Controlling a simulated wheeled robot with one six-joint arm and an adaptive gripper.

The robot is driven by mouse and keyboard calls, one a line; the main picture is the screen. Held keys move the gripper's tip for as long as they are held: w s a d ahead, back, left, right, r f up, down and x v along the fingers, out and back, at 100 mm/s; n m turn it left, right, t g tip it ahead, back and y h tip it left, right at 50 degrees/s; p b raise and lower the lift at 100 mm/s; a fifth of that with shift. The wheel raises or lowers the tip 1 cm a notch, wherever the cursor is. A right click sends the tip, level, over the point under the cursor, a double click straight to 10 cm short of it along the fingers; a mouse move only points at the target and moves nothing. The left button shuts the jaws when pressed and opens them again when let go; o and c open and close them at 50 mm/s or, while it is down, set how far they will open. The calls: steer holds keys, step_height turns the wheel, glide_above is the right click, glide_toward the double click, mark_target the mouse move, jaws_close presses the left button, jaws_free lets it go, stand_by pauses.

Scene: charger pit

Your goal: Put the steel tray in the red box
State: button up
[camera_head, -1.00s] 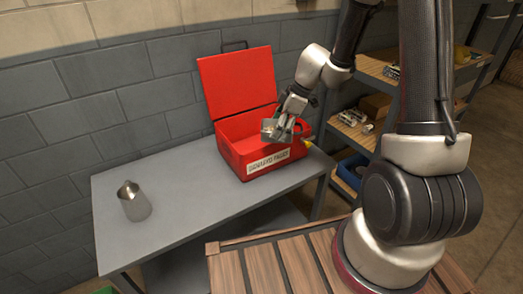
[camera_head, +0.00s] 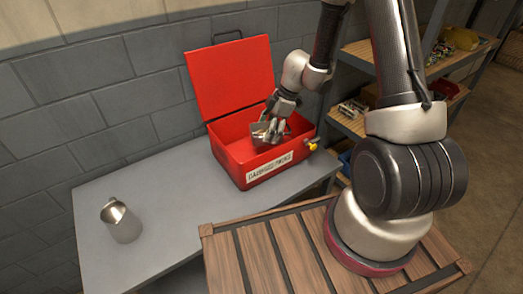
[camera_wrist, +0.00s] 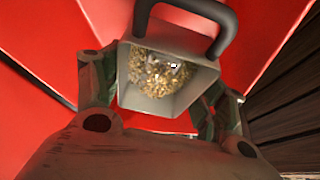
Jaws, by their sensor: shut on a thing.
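The red box (camera_head: 240,174) stands on the grey table with its lid raised at the back. My gripper (camera_head: 275,126) is over the box opening, pointing down, shut on a small grey metal vessel that I take for the steel tray (camera_head: 262,131). In the wrist view, my gripper's fingers (camera_wrist: 158,92) flank the steel tray (camera_wrist: 160,104), which has a square opening and golden granules inside. A dark curved handle crosses its upper edge; whose it is I cannot tell. Red box walls surround it. Whether the tray touches the box floor is hidden.
A metal jug (camera_head: 121,221) stands on the left of the grey table (camera_head: 165,205). A yellow-ended part (camera_head: 312,145) juts from the box's right side. A slatted wooden surface (camera_head: 255,255) is in front, and shelves with small items (camera_head: 352,108) stand behind right.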

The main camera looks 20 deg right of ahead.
step_height(320, 180, down, 10)
steer(key=shift+r, duration=0.2)
steer(key=shift+f, duration=0.15)
steer(key=o, duration=0.9)
steer(key=shift+c, duration=0.2)
